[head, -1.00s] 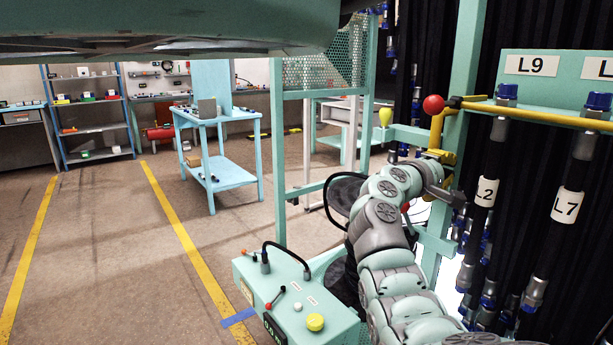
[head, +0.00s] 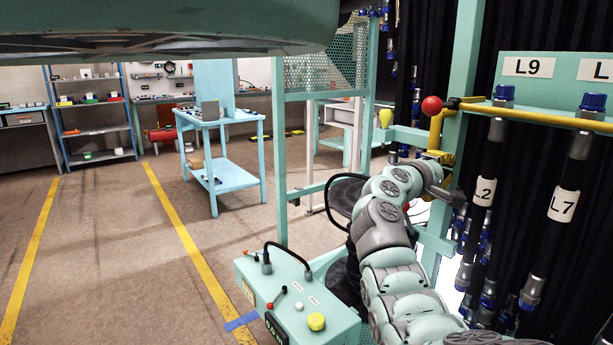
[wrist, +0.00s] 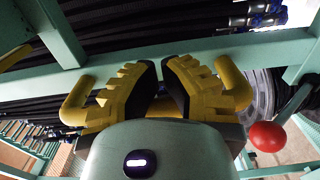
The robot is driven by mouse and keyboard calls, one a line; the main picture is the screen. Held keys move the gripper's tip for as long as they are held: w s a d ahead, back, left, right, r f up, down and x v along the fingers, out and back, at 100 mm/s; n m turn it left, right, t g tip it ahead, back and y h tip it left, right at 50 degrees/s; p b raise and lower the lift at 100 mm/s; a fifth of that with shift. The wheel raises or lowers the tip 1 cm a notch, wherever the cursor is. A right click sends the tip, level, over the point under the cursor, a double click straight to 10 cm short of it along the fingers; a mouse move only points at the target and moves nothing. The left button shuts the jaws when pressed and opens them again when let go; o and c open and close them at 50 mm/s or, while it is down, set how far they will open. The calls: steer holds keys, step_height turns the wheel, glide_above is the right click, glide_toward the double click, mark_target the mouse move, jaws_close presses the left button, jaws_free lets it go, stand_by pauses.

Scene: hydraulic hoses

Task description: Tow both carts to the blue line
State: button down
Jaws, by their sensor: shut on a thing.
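A hose cart with a teal frame (head: 463,70) stands close on the right, hung with black hoses with blue caps and labels such as L9 and L7. A yellow bar handle (wrist: 76,102) on it shows on both sides of my fingers in the wrist view. My gripper (wrist: 160,78) is shut on this handle; its pads hide the handle's middle. In the head view my gripper (head: 440,160) is small and partly hidden by the arm. A short piece of the blue line (head: 241,320) shows on the floor at lower left. I cannot make out a second cart for certain.
A teal control box (head: 298,300) with a yellow button stands left of my arm. A red ball knob (head: 431,106) sticks out near the handle. A light-blue workbench (head: 222,176) and shelves (head: 92,112) stand farther back. The floor between the yellow lines (head: 190,245) is clear.

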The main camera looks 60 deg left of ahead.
steer(key=shift+w+d+r, duration=0.1)
steer(key=shift+d, duration=0.2)
steer(key=shift+d+p, duration=0.95)
steer(key=shift+d, duration=0.05)
